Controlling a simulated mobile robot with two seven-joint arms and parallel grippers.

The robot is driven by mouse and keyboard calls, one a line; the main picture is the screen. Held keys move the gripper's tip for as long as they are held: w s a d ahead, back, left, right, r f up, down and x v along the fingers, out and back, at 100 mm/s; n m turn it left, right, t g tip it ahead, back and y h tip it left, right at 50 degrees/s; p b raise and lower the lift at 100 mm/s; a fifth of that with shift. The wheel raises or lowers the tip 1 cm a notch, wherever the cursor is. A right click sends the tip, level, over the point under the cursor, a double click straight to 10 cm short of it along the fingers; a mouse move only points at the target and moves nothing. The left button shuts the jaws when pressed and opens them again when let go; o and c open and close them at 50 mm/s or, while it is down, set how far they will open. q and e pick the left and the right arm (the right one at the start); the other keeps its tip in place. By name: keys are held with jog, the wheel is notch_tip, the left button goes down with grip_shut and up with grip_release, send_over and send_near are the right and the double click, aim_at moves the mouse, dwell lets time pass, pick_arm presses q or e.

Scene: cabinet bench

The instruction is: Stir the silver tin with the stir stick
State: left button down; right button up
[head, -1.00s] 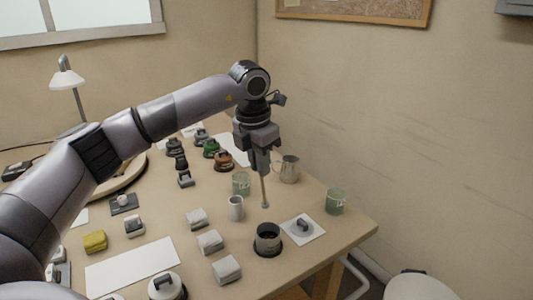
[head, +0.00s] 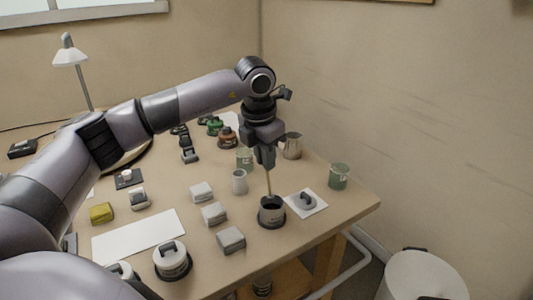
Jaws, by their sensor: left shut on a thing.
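My left gripper (head: 265,163) points down over the table and is shut on the stir stick (head: 269,183), a thin tan rod that hangs nearly upright. The stick's lower end meets the mouth of the open silver tin (head: 271,214), a small dark-grey metal can on a dark round base near the table's front right. The tip is hidden or too small to see, so I cannot tell how deep it reaches. My right gripper is not in view.
A lid on a white square (head: 306,203) lies right of the tin. Several wrapped blocks (head: 214,214) lie to the left. The wall is at right.

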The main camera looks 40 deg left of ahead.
aim_at(268, 181)
pick_arm(q)
jog(key=shift+s+f, duration=0.15)
jog(key=shift+f, duration=0.45)
jog(key=shift+f+b, duration=0.25)
jog(key=shift+b, duration=0.1)
jog(key=shift+w+f+b, duration=0.2)
jog(key=shift+f+b, duration=0.2)
jog(key=shift+f, duration=0.25)
jog(key=shift+w+f+b, duration=0.2)
jog(key=shift+f+b, duration=0.15)
jog(key=shift+f, duration=0.3)
jog(key=shift+w+f+b, duration=0.1)
jog(key=shift+f+b, duration=0.25)
jog(key=shift+f, duration=0.3)
jog(key=shift+w+f+b, duration=0.2)
jog(key=shift+f+b, duration=0.15)
jog(key=shift+f, duration=0.35)
jog(key=shift+a, duration=0.15)
